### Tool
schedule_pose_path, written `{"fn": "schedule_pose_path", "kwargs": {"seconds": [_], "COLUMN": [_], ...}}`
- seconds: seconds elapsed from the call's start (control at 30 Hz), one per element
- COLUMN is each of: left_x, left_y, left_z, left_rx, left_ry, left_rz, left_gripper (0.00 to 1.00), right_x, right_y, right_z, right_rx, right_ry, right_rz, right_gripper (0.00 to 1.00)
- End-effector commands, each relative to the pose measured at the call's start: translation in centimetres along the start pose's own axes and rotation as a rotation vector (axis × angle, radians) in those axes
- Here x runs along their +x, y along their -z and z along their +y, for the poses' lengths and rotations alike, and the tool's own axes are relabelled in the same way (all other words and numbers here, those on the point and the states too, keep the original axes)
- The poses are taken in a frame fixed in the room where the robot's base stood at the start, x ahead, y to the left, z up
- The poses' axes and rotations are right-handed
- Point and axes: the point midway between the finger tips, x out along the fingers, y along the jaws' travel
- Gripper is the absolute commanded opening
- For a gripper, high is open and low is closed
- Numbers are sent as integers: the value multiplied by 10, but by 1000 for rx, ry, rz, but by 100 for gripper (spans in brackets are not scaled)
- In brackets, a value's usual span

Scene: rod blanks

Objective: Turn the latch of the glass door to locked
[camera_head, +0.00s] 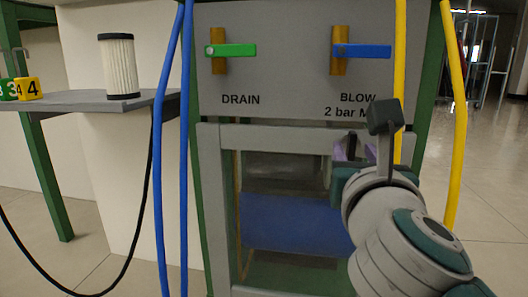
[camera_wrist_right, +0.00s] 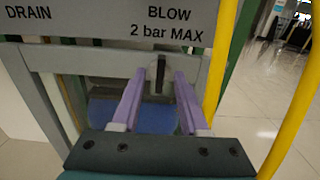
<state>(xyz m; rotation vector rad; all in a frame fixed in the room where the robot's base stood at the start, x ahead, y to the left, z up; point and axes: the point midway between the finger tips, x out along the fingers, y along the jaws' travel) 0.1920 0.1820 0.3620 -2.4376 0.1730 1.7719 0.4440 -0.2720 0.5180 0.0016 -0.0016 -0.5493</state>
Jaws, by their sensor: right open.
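The glass door (camera_head: 211,205) has a grey frame below the grey panel, and a blue shape shows through its pane. Its latch (camera_wrist_right: 160,73) shows in the right wrist view as a dark upright bar on a pale mount, near the door's top edge. My right gripper (camera_wrist_right: 159,84) is open, its two purple fingers pointing at the latch, one on each side of it in the picture. I cannot tell whether they touch it. My left gripper is out of view.
Above the door are a green DRAIN lever (camera_head: 235,50) and a blue BLOW lever (camera_head: 365,51). Yellow hoses (camera_head: 456,110) hang close to my right arm. Blue hoses (camera_head: 172,150) hang at the left, by a shelf (camera_head: 75,102) with a filter cartridge (camera_head: 118,68).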

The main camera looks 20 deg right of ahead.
Motion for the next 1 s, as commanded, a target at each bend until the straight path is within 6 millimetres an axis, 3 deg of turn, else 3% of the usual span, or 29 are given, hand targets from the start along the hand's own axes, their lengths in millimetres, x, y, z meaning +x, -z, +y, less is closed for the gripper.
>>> {"fn": "schedule_pose_path", "kwargs": {"seconds": [0.13,0.43,0.8,1.0], "left_x": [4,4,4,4], "left_y": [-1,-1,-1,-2], "left_z": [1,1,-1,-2], "left_rx": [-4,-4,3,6], "left_ry": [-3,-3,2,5], "left_rz": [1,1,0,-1], "left_gripper": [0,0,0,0], "right_x": [12,15,14,14], "right_y": [0,0,0,0], "right_z": [0,0,0,0], "right_rx": [-1,-1,-1,-1], "right_ry": [1,1,1,1], "right_rz": [-1,1,0,1], "right_gripper": [44,43,1,0]}}
